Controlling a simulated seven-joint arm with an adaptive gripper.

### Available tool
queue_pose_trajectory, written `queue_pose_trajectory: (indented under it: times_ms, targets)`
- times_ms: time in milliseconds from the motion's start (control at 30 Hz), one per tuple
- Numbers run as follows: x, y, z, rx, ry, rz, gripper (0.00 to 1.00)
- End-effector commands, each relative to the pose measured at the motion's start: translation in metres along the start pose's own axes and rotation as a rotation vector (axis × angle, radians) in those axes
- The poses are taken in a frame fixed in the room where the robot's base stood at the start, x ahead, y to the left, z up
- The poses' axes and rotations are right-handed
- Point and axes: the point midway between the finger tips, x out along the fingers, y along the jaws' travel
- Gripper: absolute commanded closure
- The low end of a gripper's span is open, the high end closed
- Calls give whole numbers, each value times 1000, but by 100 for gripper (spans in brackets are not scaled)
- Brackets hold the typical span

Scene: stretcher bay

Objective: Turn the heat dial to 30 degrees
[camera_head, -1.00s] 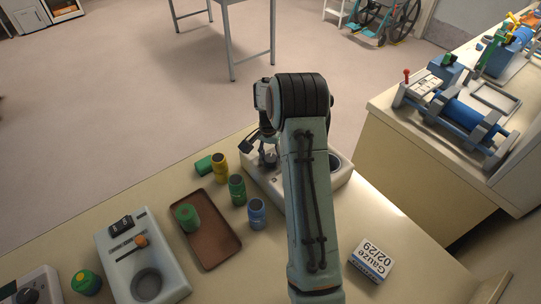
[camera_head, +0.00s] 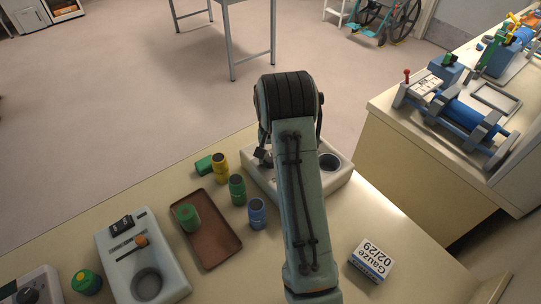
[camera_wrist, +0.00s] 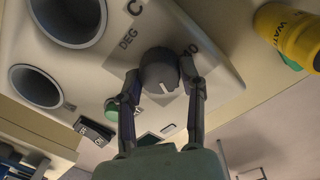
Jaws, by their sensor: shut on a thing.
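The heat dial (camera_wrist: 159,68) is a dark grey round knob with a short white mark, on a pale panel in the wrist view. "DEG C" and another partly covered marking are printed beside it. My gripper (camera_wrist: 161,82) has one finger on each side of the knob and is shut on it. The fingers hide part of the scale, so I cannot read the setting.
Two round wells (camera_wrist: 38,86), a green button (camera_wrist: 111,109) and a black switch (camera_wrist: 93,131) are on the same panel. A yellow jar (camera_head: 219,168), green jar (camera_head: 237,190) and blue jar (camera_head: 257,213) stand left of my arm. A gauze box (camera_head: 371,260) lies right.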

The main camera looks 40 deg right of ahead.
Motion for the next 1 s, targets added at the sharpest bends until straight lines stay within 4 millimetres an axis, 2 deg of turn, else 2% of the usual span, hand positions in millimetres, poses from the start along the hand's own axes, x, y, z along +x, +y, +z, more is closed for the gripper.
queue_pose_trajectory:
  times_ms: [233, 267, 300, 333, 633, 733, 867, 1000]
  targets:
    - [2, 0, 0, 0, 1, 0, 97]
    - [2, 0, 0, 0, 0, 0, 54]
    - [2, 0, 0, 0, 0, 0, 42]
    - [2, 0, 0, 0, 0, 0, 34]
    - [0, 0, 0, 1, 1, 0, 34]
    - [-7, 0, -1, 1, 3, 0, 34]
    - [-30, 0, -1, 0, 5, -1, 34]
    - [-63, -1, -1, 0, 6, -1, 34]
